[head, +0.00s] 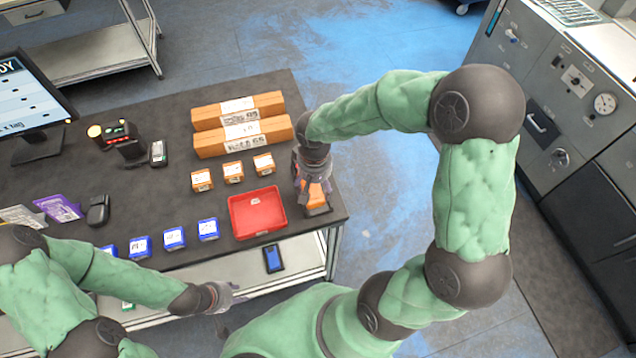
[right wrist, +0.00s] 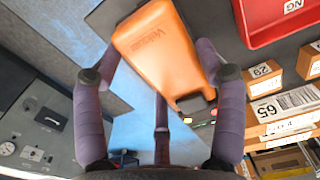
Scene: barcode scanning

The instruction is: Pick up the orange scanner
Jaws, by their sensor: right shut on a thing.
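The orange scanner (head: 316,196) is at the right end of the dark table, partly hidden by my right gripper (head: 312,180). In the right wrist view the scanner (right wrist: 162,45) is a rounded orange body with a dark end, between the purple fingers of my right gripper (right wrist: 160,80). The right gripper is shut on it. I cannot tell whether the scanner still touches the table. My left gripper (head: 228,297) is low, in front of the table's front edge and away from the scanner; its finger opening is too small to judge.
A red tray (head: 284,228) lies just left of the scanner. Small orange boxes (head: 233,173), long cartons (head: 240,122) and blue boxes (head: 174,238) stand on the table. A monitor (head: 35,95) is at the far left. Grey cabinets (head: 575,120) stand across the floor at right.

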